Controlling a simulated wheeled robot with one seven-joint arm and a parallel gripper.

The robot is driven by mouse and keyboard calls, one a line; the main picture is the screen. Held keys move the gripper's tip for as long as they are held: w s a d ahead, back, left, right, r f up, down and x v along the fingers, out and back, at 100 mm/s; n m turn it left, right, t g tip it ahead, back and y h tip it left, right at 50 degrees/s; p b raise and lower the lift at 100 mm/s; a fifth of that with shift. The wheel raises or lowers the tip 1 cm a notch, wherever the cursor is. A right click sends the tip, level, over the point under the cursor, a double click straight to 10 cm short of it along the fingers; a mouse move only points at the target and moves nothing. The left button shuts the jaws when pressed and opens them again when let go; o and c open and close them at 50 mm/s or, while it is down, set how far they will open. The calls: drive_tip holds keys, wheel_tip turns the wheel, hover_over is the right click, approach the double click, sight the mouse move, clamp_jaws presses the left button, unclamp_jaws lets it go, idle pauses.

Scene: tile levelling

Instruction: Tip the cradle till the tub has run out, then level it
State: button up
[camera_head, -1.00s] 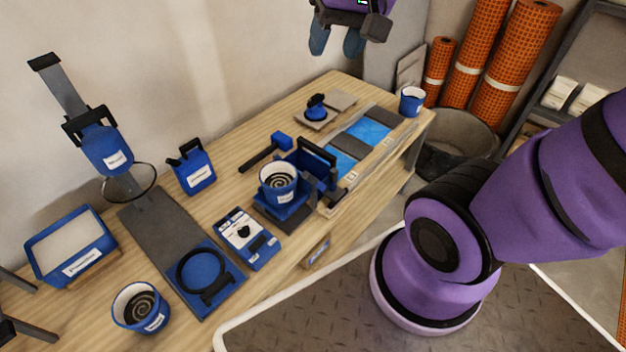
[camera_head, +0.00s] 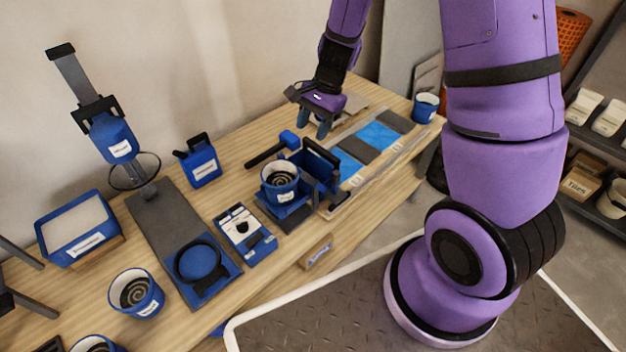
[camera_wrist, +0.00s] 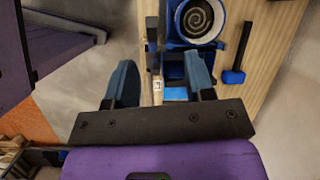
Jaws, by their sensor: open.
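A blue cradle (camera_head: 297,212) with a raised black bar (camera_head: 321,155) stands mid-bench. A round tub (camera_head: 281,191) with a blue outside and a grey spiral surface inside sits in it and looks upright. The tub also shows at the top of the wrist view (camera_wrist: 197,18), with blue cradle parts below it. My gripper (camera_head: 313,126) is open and empty, fingers pointing down, above and behind the black bar in the head view. In the wrist view, the gap between my fingers (camera_wrist: 160,80) shows part of the cradle and bench. No finger visibly touches the cradle.
A mallet (camera_head: 289,138) lies behind the cradle. Blue and grey tiles (camera_head: 378,134) lie to its right, and a blue cup (camera_head: 425,106) stands beyond. A labelled box (camera_head: 244,234), another spiral tub (camera_head: 136,294) and a stand with a ring (camera_head: 135,172) are to the left.

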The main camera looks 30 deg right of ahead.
drive_tip(key=m, duration=0.2)
approach(307, 180)
drive_tip(key=w+f, duration=0.2)
drive_tip(key=shift+g, duration=0.3)
drive_tip(key=x, duration=0.9)
drive_tip(key=shift+s+d+f, duration=0.1)
drive_tip(key=shift+f, duration=0.4)
drive_tip(key=shift+c, duration=0.2)
clamp_jaws()
